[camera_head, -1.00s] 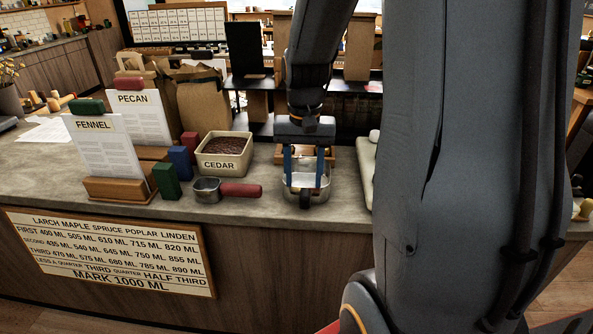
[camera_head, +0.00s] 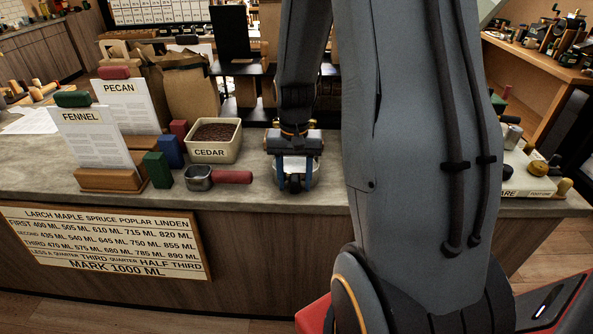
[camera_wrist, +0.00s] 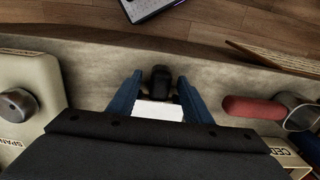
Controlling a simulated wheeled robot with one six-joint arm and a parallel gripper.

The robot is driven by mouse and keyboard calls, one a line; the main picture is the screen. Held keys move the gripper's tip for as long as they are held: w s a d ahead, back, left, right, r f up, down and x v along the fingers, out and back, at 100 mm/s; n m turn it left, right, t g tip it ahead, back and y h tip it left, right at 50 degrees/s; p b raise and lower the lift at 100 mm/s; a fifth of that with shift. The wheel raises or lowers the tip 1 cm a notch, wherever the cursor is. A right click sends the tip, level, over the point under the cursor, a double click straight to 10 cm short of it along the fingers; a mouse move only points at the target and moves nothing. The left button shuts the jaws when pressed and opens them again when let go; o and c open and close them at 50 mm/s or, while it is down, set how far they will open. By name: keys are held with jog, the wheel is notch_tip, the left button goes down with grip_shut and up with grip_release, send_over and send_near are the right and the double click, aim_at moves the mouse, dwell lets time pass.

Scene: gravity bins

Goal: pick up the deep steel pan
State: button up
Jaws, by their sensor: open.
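The deep steel pan (camera_head: 300,165) stands on the counter in the head view, mostly hidden by my gripper and wrist. Its dark handle (camera_wrist: 160,80) points toward the counter's front edge and shows between my fingers in the wrist view. My gripper (camera_head: 294,184) points down with its blue fingers low at the pan, one on each side of the handle. The gripper is open, with gaps beside the handle in the wrist view (camera_wrist: 160,86). Whether a fingertip touches the pan cannot be told.
A small steel pan with a red handle (camera_head: 232,177) lies close to the left. Behind it stands the CEDAR bin (camera_head: 212,154). Colored blocks and the FENNEL card (camera_head: 97,148) are further left. A pale board (camera_head: 535,185) with small items lies right, past my arm.

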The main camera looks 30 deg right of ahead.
grip_shut()
jog(key=shift+r, duration=0.1)
